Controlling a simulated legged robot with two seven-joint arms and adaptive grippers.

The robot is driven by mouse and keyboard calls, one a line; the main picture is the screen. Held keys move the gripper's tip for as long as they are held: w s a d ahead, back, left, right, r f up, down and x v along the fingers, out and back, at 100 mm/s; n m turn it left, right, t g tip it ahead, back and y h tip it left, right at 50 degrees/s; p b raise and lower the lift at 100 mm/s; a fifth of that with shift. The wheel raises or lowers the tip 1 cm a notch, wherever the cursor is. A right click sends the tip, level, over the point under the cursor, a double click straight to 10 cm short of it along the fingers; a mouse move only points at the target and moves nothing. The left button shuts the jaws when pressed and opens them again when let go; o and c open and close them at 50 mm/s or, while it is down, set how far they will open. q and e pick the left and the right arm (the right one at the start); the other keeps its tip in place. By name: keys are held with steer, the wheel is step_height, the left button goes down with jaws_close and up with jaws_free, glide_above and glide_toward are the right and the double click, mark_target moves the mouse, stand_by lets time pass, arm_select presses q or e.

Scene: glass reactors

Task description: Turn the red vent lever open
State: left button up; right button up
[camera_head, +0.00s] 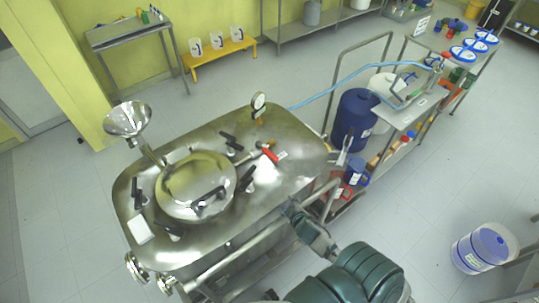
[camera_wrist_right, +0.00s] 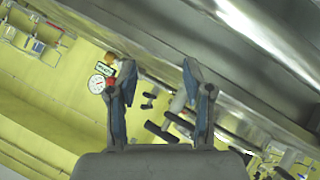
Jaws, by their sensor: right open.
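The red vent lever (camera_head: 269,155) sits on a pipe fitting on top of the steel reactor lid (camera_head: 305,148), right of the round hatch, with a pale tag beside it. My right gripper (camera_head: 291,207) is at the front right edge of the reactor, apart from the lever and nearer to me. In the right wrist view my right gripper (camera_wrist_right: 158,72) is open, with nothing between its two blue-padded fingers. Small red parts show in that view, but I cannot tell whether one is the lever. My left gripper is not in view.
Black clamp handles (camera_head: 230,141) surround the hatch (camera_head: 195,182). A pressure gauge (camera_head: 259,104) stands at the lid's back, and a steel funnel (camera_head: 128,119) at its left.

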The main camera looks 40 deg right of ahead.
mark_target(270, 155)
steer(key=w+d+r+n+t, duration=0.35)
steer(key=w+d+r, duration=0.2)
steer(key=r, duration=0.35)
steer(key=shift+t+y, duration=0.25)
steer(key=shift+y, duration=0.15)
steer(key=x, duration=1.7)
steer(key=shift+w+a, duration=0.25)
steer(key=shift+w, duration=0.05)
steer(key=shift+a, duration=0.1)
steer(key=shift+c, duration=1.3)
jaws_close()
